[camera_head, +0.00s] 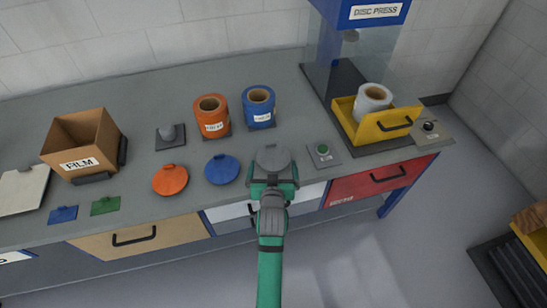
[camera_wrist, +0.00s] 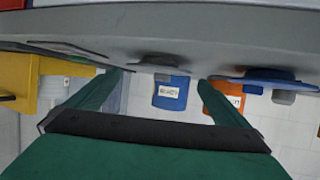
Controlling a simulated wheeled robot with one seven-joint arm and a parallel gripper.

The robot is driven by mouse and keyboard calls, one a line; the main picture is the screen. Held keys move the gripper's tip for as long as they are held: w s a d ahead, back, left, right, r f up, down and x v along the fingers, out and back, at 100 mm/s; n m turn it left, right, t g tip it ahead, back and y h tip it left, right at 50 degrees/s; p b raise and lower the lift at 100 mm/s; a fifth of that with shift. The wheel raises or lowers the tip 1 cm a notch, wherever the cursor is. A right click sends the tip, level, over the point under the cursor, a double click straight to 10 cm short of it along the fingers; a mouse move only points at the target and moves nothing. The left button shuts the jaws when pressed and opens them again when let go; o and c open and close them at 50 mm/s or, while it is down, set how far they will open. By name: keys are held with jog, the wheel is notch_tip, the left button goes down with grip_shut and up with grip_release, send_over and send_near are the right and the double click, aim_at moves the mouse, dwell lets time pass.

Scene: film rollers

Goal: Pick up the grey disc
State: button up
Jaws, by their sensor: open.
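The grey disc (camera_head: 272,157) lies flat on the grey counter near its front edge, to the right of the blue disc (camera_head: 222,169). My green gripper (camera_head: 272,170) is at the disc's near side, and its body hides the disc's front part. In the wrist view, which looks upside down, the fingers (camera_wrist: 162,84) are spread with nothing gripped. The dark grip of the grey disc (camera_wrist: 160,69) shows in the gap between the fingertips. I cannot tell whether the fingers touch the disc.
An orange disc (camera_head: 170,180) lies further left. Orange (camera_head: 211,117) and blue (camera_head: 258,107) rollers stand behind. A FILM box (camera_head: 83,145) stands left.

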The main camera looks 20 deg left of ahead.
aim_at(274, 156)
jog(key=shift+x, duration=2.75)
jog(key=shift+r, duration=0.1)
jog(key=c, duration=0.7)
